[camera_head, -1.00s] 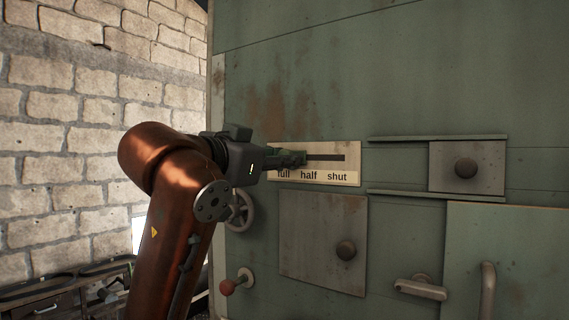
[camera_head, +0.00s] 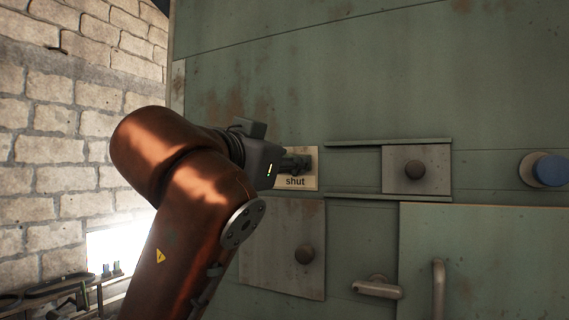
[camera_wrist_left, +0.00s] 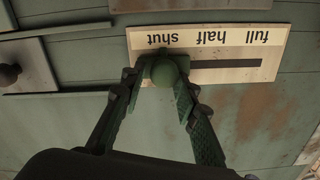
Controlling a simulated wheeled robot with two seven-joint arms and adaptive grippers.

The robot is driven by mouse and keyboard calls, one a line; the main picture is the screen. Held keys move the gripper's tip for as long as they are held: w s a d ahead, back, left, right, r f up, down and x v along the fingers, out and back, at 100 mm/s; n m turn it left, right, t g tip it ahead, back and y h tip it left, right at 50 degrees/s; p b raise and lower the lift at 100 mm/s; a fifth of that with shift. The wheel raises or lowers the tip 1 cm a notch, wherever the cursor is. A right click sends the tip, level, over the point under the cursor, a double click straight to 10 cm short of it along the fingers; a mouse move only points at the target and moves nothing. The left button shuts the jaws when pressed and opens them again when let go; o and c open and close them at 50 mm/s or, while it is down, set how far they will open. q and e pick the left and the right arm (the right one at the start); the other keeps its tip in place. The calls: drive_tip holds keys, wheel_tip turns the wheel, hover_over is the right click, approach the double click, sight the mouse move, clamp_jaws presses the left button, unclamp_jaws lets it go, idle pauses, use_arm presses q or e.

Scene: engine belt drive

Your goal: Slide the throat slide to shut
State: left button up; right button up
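The throat slide's pale label plate (camera_head: 312,182) is mostly hidden behind my left gripper in the head view; only "shut" reads there. In the left wrist view the plate (camera_wrist_left: 272,57) appears upside down, with "full", "half" and "shut" beside a dark slot. The slide's round green knob (camera_wrist_left: 167,73) stands at the "shut" end of the slot. My left gripper (camera_wrist_left: 158,88) has its fingers on both sides of the knob and looks shut on it; the exact contact is partly hidden. It also shows in the head view (camera_head: 298,163). My right gripper is not in view.
A sliding panel with a dark knob (camera_head: 415,169) sits between rails to the right. Below are a square door with a knob (camera_head: 304,253), a lever handle (camera_head: 377,287) and a vertical handle (camera_head: 438,290). A blue button (camera_head: 550,169) is at far right.

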use_arm(q)
drive_tip(key=shift+o, duration=1.4)
drive_tip(key=shift+s+d, duration=0.15)
drive_tip(key=shift+s, duration=0.05)
drive_tip(key=v, duration=1.1)
drive_tip(key=shift+s+a, duration=0.2)
drive_tip(key=shift+a, duration=0.15)
drive_tip(key=shift+w+f, duration=0.1)
drive_tip(key=shift+f, duration=0.05)
